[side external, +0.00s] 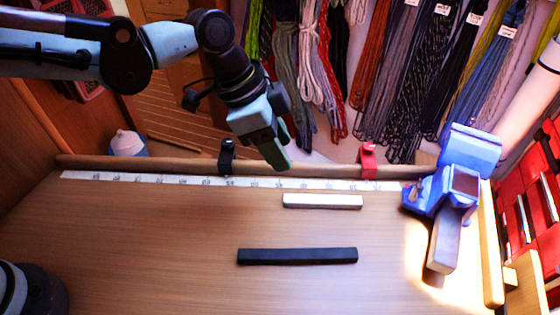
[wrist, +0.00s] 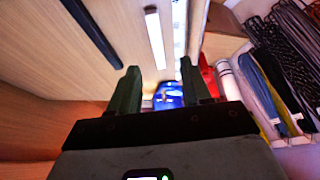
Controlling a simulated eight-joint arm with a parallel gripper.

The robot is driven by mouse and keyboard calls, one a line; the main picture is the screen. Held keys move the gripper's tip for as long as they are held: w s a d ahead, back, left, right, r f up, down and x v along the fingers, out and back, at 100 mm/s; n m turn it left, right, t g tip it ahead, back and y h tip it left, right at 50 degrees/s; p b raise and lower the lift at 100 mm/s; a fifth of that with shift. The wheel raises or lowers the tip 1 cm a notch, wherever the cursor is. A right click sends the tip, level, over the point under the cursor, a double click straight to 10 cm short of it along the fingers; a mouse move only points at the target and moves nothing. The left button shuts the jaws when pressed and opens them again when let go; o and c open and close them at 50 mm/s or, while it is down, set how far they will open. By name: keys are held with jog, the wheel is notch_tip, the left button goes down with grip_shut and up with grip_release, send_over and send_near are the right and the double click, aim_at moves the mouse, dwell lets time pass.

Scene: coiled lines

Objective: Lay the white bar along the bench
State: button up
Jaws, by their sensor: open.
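The white bar (side external: 322,201) lies flat on the wooden bench (side external: 150,250), just in front of the measuring strip and roughly parallel to it. In the wrist view the white bar (wrist: 155,38) shows ahead of the fingers. My gripper (side external: 278,160) hangs above the bench's back edge, behind and left of the white bar, apart from it. In the wrist view my gripper (wrist: 160,85) has its two green fingers apart, with nothing held between them.
A black bar (side external: 298,256) lies in front of the white one. A blue vise (side external: 450,185) stands at the right end. A black clamp (side external: 227,157) and a red clamp (side external: 368,160) sit on the back rail. Coiled lines hang behind. The bench's left is clear.

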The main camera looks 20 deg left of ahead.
jog(key=s+a+r+n+t+y, duration=0.1)
jog(key=a+r+n+t, duration=0.15)
jog(key=a, duration=0.55)
jog(key=s+a+r+n+t, duration=0.1)
jog(key=a+n, duration=0.3)
jog(key=a, duration=0.5)
jog(key=s+a+f+n+t+y, duration=0.1)
jog(key=s+a+n, duration=0.2)
jog(key=a, duration=0.3)
jog(key=s+a+n+t+y, duration=0.1)
jog(key=s+a+n+y, duration=0.1)
jog(key=a, duration=0.4)
jog(key=shift+s+a+f+n, duration=0.35)
jog(key=shift+s+f+n, duration=0.1)
jog(key=shift+n, duration=0.7)
